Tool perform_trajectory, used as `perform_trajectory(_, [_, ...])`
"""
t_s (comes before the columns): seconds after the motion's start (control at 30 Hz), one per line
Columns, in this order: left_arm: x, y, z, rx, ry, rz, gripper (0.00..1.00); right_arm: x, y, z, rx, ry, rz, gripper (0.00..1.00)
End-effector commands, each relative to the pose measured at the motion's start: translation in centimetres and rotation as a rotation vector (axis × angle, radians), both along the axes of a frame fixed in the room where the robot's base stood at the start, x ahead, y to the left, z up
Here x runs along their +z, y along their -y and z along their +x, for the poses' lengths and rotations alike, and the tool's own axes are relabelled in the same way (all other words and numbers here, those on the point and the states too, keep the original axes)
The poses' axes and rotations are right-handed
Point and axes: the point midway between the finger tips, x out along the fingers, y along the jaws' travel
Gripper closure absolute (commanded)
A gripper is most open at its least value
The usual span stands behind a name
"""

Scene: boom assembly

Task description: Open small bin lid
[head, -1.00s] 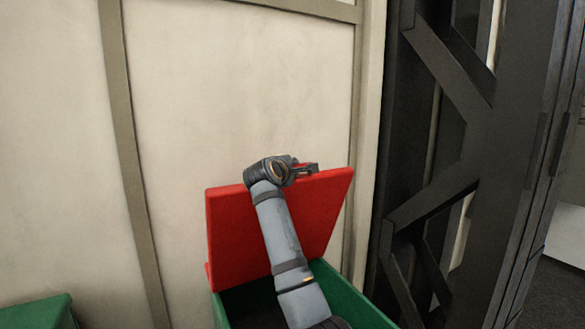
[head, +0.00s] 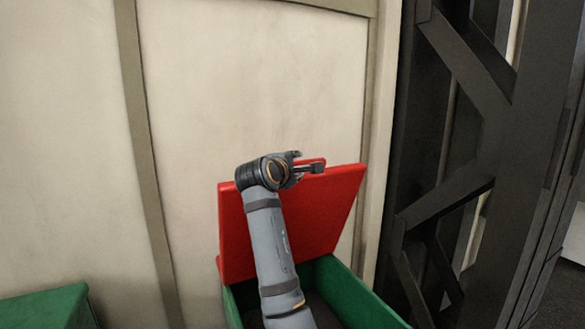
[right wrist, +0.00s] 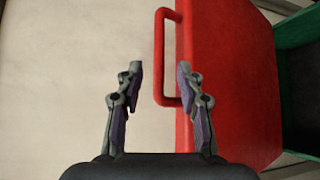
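The small bin (head: 350,292) is green, and its red lid (head: 319,216) stands raised and leaning back toward the wall. My right gripper (head: 318,168) is at the top edge of the lid, with my arm reaching up across the lid's front. In the right wrist view the gripper (right wrist: 158,72) is open, its two fingers well apart. The red lid (right wrist: 225,70) lies to the right there, and its red handle (right wrist: 158,60) sticks out from the lid's edge just beyond and between the fingertips, not gripped. My left gripper is not in view.
A pale panelled wall (head: 240,80) stands close behind the lid. A dark metal truss (head: 470,150) rises at the right. Another green bin (head: 45,307) is at the lower left. The inside of the small bin is partly visible and dark.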

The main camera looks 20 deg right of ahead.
Motion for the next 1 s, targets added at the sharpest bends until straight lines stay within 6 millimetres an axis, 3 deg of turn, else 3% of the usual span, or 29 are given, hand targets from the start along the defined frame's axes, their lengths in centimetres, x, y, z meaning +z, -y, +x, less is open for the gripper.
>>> perform_trajectory(0.13, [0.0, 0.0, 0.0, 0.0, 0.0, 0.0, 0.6, 0.3, -2.0, -2.1, 0.003, 0.0, 0.004, 0.63])
perform_trajectory(0.3, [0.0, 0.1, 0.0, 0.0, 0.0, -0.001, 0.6, 0.6, -2.8, -3.2, 0.0, -0.002, 0.001, 0.63])
perform_trajectory(0.77, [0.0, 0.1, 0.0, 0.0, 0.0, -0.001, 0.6, 0.4, -2.8, -3.3, -0.001, -0.002, 0.004, 0.63])
perform_trajectory(0.87, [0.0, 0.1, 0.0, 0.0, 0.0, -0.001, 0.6, -2.2, -2.1, -3.2, -0.003, -0.009, 0.052, 0.63])
perform_trajectory(0.97, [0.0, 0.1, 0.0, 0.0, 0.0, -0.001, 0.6, -8.7, -0.7, -3.5, -0.011, -0.02, 0.182, 0.63])
perform_trajectory(1.0, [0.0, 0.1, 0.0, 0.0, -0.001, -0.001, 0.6, -12.1, -0.1, -4.0, -0.019, -0.025, 0.252, 0.63])
